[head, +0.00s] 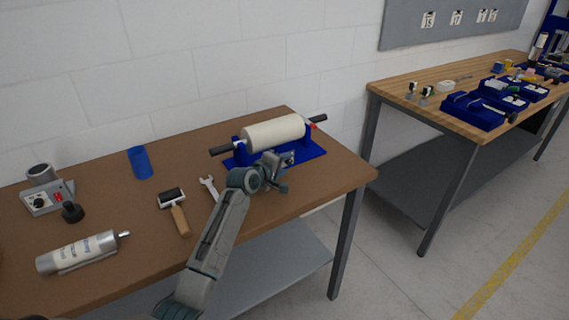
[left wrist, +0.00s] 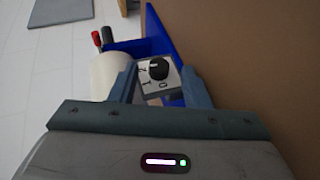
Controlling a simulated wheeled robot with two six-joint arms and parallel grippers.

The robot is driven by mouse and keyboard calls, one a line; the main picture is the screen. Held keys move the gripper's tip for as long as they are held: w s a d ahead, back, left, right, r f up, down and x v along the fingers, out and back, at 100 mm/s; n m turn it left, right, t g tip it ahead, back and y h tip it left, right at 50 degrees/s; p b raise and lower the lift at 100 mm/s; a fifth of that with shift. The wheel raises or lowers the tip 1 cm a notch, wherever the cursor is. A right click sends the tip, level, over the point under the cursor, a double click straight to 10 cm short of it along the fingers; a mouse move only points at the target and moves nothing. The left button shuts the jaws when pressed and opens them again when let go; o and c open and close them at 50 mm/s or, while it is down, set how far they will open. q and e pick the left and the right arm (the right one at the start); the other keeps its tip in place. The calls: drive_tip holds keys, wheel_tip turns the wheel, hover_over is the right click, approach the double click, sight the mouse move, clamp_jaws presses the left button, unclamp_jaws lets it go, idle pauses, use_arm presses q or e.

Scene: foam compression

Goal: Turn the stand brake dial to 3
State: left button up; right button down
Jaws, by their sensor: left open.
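The blue stand (head: 312,153) sits near the right end of the brown table and carries a cream roll (head: 272,133) on a dark bar. In the left wrist view, the black brake dial (left wrist: 159,68) sits on a light plate (left wrist: 150,84) with dark marks on the stand. Its exact setting is too small to read. My left gripper (head: 278,170) is at the front of the stand and partly hides the dial area. In the left wrist view, its open fingers (left wrist: 160,82) are on either side of the dial, with nothing gripped. My right gripper is not in view.
A wrench (head: 209,187), a hand roller (head: 177,213), a blue cup (head: 140,163), a silver tube (head: 82,252) and a small control box (head: 47,199) lie to the left on the table (head: 120,210). A wooden bench (head: 440,108) with blue trays stands at the right.

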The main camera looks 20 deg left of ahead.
use_arm(q)
drive_tip(key=shift+w+d+f, duration=0.1)
drive_tip(key=shift+w+d, duration=0.05)
drive_tip(key=shift+w, duration=0.15)
drive_tip(key=shift+c, duration=0.2)
